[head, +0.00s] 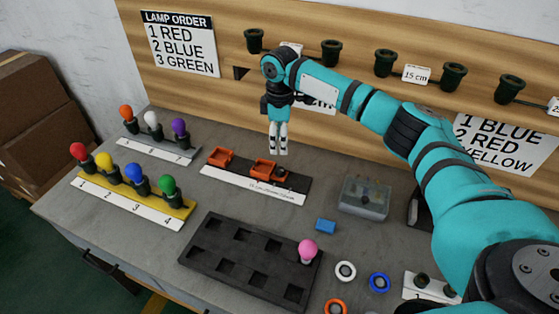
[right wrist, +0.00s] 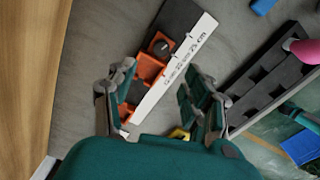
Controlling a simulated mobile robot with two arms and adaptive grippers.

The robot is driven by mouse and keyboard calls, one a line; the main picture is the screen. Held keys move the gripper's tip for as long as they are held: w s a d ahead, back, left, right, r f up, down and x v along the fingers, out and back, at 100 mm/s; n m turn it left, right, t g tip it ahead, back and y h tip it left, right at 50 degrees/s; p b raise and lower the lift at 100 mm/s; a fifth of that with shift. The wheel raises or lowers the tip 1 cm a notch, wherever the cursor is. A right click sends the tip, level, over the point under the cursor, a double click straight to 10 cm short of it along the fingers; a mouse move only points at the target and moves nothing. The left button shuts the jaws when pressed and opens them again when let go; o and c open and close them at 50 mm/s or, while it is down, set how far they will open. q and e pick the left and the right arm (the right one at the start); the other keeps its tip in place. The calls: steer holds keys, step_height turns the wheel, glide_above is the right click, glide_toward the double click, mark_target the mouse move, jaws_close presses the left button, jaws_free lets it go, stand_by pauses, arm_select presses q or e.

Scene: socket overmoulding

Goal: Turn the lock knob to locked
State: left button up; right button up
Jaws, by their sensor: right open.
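My right gripper (head: 278,152) points down above and behind the fixture, apart from the knob. In the right wrist view the gripper (right wrist: 157,80) has its fingers spread and empty, with the knob beyond the fingertips. My left gripper is out of view.
A yellow lamp rack (head: 182,210) and a grey rack (head: 157,148) stand left. A black tray (head: 208,272) with a pink lamp (head: 308,250) lies in front. A blue block (head: 326,226) and a clear box (head: 363,197) are right. The wooden back panel (head: 220,80) carries several dark sockets.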

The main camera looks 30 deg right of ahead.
mark_target(280, 169)
step_height(280, 169, down, 11)
steer(key=shift+f+p, duration=0.2)
steer(key=shift+p, duration=0.25)
